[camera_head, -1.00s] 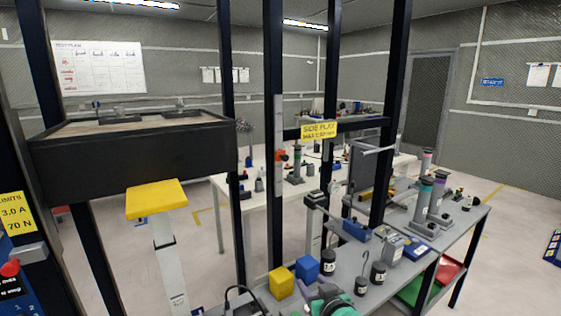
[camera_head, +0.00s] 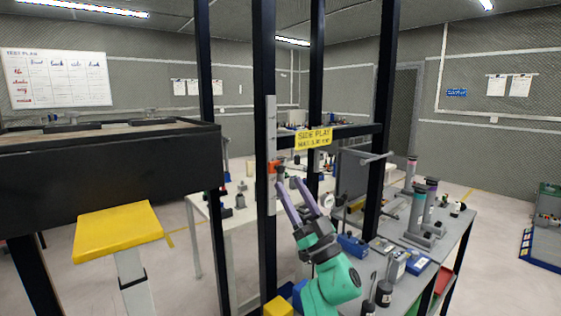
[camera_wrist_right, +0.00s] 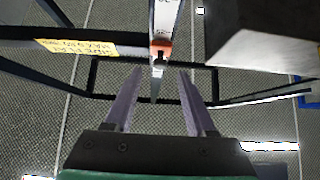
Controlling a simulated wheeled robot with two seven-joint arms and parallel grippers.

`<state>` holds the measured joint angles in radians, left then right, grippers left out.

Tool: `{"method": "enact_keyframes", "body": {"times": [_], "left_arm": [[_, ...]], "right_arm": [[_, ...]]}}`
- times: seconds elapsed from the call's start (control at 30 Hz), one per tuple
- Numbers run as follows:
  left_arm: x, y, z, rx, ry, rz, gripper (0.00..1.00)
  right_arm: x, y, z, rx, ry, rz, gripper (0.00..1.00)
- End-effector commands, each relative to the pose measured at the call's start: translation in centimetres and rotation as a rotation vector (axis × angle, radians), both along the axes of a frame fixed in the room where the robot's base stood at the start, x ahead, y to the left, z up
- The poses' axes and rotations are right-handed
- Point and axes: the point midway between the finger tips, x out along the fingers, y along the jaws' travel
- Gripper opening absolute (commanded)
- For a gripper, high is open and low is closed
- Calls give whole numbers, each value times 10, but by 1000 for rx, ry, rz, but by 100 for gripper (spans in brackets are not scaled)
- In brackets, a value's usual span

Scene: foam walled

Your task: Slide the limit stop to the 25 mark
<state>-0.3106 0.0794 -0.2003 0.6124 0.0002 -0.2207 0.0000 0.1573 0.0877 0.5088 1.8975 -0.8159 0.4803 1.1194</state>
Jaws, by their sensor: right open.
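The limit stop is a small orange block (camera_head: 275,167) on a pale vertical scale strip (camera_head: 272,120) fixed to a dark upright. The scale's marks are too small to read in the head view. My right gripper (camera_head: 288,181), green with purple fingers, is open just right of and slightly below the stop. In the right wrist view the orange stop (camera_wrist_right: 160,48) lies beyond my open fingertips (camera_wrist_right: 160,72), roughly centred between them, with a dark knob on it. No contact shows. My left gripper is out of view.
A yellow side play sign (camera_head: 313,138) hangs on a crossbar right of the scale. Dark frame posts (camera_head: 388,120) stand around. A grey bench (camera_head: 455,235) with weights and blocks is on the right. A black tray box (camera_head: 110,165) and yellow pad (camera_head: 118,232) are on the left.

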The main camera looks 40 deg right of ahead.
Motion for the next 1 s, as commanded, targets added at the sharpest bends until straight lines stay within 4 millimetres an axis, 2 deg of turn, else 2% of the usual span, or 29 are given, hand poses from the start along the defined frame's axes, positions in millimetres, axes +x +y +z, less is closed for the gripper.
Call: {"method": "enact_keyframes", "body": {"times": [0.03,0.2,0.33,0.57,0.7,1.0], "left_arm": [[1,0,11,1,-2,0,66],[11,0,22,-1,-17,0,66],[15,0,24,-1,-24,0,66],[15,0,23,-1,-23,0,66],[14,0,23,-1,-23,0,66],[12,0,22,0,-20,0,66]], "right_arm": [[9,-1,16,0,-3,0,56],[33,-1,37,2,-2,-1,56],[41,-1,42,1,0,0,56],[41,-1,41,1,1,-1,56],[41,-1,41,1,1,-1,2],[41,-1,41,1,0,-1,0]]}}
